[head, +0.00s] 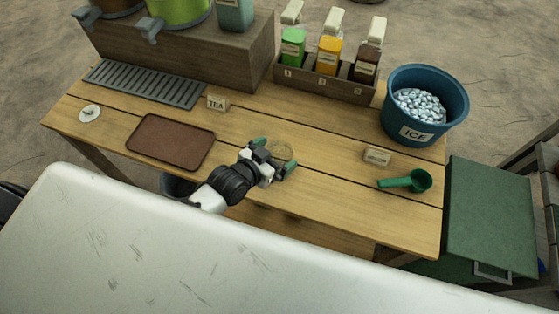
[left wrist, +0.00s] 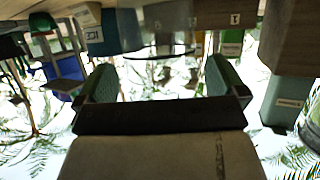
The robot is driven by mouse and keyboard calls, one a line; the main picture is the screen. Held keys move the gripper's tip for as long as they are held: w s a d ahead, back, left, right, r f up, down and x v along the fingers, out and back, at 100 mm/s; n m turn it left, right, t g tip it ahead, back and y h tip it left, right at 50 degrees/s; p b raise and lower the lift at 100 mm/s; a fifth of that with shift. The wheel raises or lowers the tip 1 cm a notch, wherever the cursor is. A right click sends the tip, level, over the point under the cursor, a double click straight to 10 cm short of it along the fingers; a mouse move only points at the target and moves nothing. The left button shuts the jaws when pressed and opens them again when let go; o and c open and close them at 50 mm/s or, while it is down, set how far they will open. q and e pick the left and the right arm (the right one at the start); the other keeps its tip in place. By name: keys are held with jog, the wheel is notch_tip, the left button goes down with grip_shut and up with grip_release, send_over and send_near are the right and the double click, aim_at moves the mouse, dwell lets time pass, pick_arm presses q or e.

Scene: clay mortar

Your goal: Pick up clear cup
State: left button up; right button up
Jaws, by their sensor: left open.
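The clear cup (head: 281,150) is a faint see-through shape on the wooden table, at the fingers of my left gripper (head: 274,156). The gripper is open, with one green-padded finger on each side of the cup. In the left wrist view, the gripper (left wrist: 160,82) is spread wide, and the cup (left wrist: 160,30) shows as a faint see-through shape at top centre, beyond the finger gap. I cannot tell whether a finger touches it. My right gripper is in neither view.
A brown tray (head: 171,142) and TEA sign (head: 217,103) lie left of the gripper. A green scoop (head: 407,181), small sign (head: 377,156) and blue ice bucket (head: 424,75) are to the right. A bottle rack (head: 324,83) stands behind. Bare planks surround the cup.

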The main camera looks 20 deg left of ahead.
pick_arm(q)
jog(key=shift+x, duration=1.05)
jog(key=shift+c, duration=0.2)
jog(key=c, duration=1.1)
